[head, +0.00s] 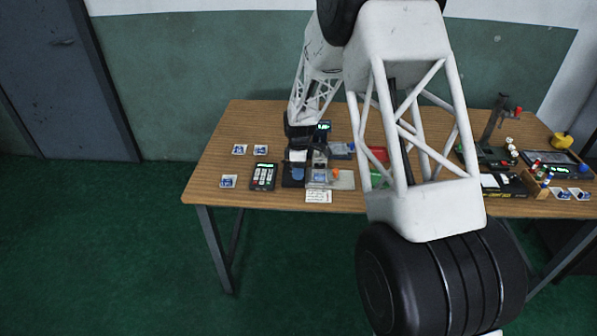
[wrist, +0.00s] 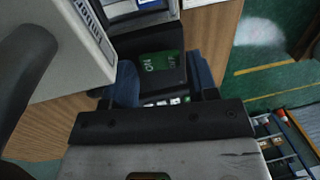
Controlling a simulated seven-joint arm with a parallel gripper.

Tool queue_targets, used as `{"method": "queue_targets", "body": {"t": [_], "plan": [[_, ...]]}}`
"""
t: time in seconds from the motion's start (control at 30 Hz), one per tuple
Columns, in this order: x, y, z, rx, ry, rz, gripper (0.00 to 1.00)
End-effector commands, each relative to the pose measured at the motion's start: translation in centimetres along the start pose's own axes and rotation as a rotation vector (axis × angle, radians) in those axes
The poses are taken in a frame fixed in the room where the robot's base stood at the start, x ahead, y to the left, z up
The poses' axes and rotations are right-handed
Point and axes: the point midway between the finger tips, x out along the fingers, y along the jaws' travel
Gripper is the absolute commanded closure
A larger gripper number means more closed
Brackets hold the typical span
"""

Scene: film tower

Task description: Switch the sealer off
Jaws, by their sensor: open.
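In the wrist view, a dark box-like part, apparently of the sealer (wrist: 155,48), carries a green patch (wrist: 160,62) with pale lettering that seems to read ON. Fainter lettering lies to its right. My gripper (wrist: 164,82) is open, with one blue finger on each side of the dark part. I cannot tell whether the fingers touch it. Nothing is seen held. In the head view, my arm reaches down to a cluster of dark devices (head: 322,130) at the table's left-centre, one with a lit green display. The gripper's end is hard to make out there.
A stand (head: 496,118) and more devices crowd the right side. My arm hides the table's middle.

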Motion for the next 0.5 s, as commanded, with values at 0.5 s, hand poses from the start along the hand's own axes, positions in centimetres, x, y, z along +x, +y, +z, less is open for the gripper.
{"method": "queue_targets", "body": {"t": [0.5], "plan": [[0.61, -0.01, 0.0, 0.0, 0.0, 0.0, 0.61]]}}
